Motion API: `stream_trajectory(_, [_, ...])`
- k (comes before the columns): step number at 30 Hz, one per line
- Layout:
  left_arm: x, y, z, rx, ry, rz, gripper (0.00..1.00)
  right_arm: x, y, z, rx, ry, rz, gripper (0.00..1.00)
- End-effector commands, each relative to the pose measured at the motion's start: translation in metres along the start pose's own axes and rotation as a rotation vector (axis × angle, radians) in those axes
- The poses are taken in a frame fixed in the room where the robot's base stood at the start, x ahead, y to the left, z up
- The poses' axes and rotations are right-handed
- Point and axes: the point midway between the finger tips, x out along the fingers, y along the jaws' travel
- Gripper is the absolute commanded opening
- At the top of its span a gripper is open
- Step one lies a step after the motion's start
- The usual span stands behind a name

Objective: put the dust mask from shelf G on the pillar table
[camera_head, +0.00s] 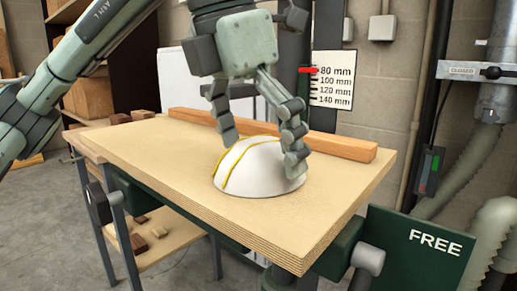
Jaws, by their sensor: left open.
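The dust mask (262,170) is a white dome with yellow straps. It rests on the wooden top of a table (330,205), near the middle of its right half. My left gripper (262,155) comes down from above and is open. One finger is at the upper left of the mask and the other is at its right side, overlapping it in the picture. I cannot tell whether the fingers touch the mask. My right gripper is not in view.
A long wooden bar (320,144) lies along the table's back edge. Small brown blocks (142,115) sit at the far left corner. A size scale (334,80) stands behind. A green sign reading FREE (425,248) is at the front right. The left front of the tabletop is clear.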

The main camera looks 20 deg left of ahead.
Motion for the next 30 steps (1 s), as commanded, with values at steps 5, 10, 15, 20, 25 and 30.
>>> stream_trajectory(5, [-0.004,0.000,0.001,0.000,-0.001,0.000,0.99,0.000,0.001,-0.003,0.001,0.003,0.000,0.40])
stream_trajectory(10, [-0.028,0.000,0.001,0.001,-0.004,0.000,0.99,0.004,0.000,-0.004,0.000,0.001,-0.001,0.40])
stream_trajectory(15, [-0.068,0.000,0.002,-0.001,-0.005,0.002,0.99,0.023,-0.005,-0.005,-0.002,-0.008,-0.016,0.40])
stream_trajectory(20, [-0.099,0.000,0.001,-0.002,-0.004,0.002,0.99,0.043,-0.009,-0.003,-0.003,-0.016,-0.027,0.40])
stream_trajectory(25, [-0.117,0.000,0.001,0.001,0.000,0.002,0.99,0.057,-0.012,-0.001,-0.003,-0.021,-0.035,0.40])
stream_trajectory(30, [-0.121,0.000,0.000,0.001,0.000,0.000,0.99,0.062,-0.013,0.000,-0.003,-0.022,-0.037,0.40])
